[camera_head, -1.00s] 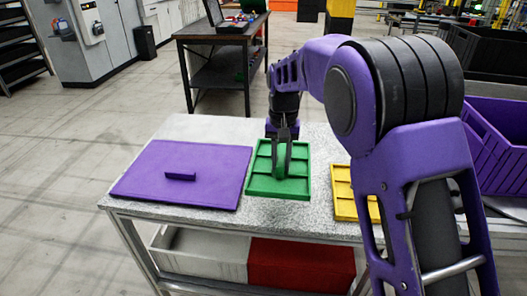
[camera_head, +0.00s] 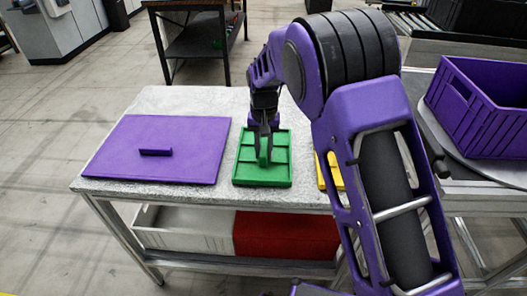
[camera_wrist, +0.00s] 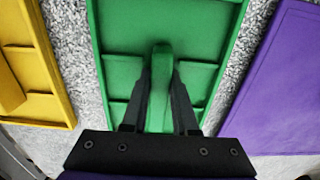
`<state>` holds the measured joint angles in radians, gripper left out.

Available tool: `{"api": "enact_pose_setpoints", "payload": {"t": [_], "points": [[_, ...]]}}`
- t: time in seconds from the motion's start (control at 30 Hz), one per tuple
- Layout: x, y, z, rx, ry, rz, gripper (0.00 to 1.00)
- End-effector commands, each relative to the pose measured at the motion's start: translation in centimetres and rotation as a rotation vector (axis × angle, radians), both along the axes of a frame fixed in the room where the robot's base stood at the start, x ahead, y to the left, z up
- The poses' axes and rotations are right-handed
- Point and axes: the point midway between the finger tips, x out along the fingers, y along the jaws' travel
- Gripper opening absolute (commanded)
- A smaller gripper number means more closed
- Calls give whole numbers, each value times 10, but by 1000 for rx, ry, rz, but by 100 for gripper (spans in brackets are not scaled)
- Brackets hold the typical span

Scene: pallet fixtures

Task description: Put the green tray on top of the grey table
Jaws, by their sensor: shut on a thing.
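The green tray (camera_head: 242,178) has raised ribs and an upright handle; it is at the right-middle part of a grey speckled table (camera_head: 180,101). My gripper (camera_head: 264,150) comes down from above and is shut on the tray's handle. In the wrist view, the two dark fingers of my gripper (camera_wrist: 160,110) straddle the green handle, and the green tray (camera_wrist: 120,20) lies flat beneath them. I cannot tell whether the tray rests on the tabletop or hangs slightly above it.
A purple panel with a handle (camera_head: 115,160) lies left of the green tray. A yellow tray (camera_head: 322,172) lies close on the right, partly hidden by my arm. White and red bins (camera_head: 285,235) sit on the shelf below. A purple crate (camera_head: 480,115) stands at the right.

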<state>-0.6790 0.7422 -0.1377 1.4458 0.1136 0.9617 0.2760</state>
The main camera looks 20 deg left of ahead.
Motion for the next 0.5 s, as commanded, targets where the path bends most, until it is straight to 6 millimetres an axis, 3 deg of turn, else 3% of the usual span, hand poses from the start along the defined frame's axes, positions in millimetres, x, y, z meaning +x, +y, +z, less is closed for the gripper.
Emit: {"api": "enact_pose_setpoints", "payload": {"t": [0.37,0.4,0.5], "points": [[0,0,-6,0,-1,0,0],[0,0,-6,0,-1,0,31],[0,0,-6,0,0,0,49]]}}
